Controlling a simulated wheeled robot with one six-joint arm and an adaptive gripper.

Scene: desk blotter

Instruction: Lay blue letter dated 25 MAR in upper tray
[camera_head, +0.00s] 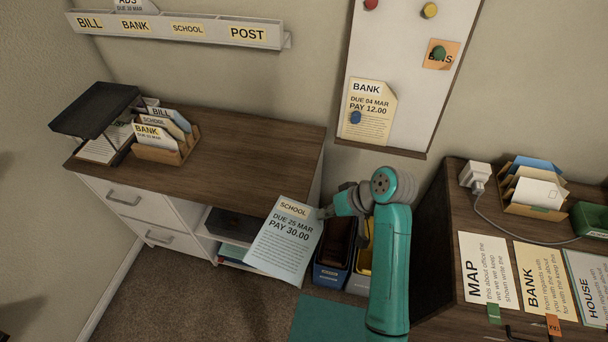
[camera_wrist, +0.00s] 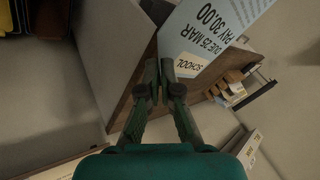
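The pale blue letter (camera_head: 283,250) reads SCHOOL, DUE 25 MAR, PAY 30.00. It hangs tilted in the air in front of the wooden-topped cabinet. My gripper (camera_head: 326,212) is shut on its right edge near the top. In the wrist view the letter (camera_wrist: 208,38) reaches out from my fingertips (camera_wrist: 161,68). The black upper tray (camera_head: 95,108) stands at the left end of the cabinet top, above a lower level holding papers (camera_head: 98,148). The upper tray's inside looks dark, and I see no paper in it.
A wooden sorter (camera_head: 165,152) with several envelopes stands just right of the trays. The rest of the cabinet top (camera_head: 255,140) is clear. A labelled wall rack (camera_head: 180,30) hangs above. A desk (camera_head: 450,280) with printed sheets is at right; bins (camera_head: 331,277) stand below.

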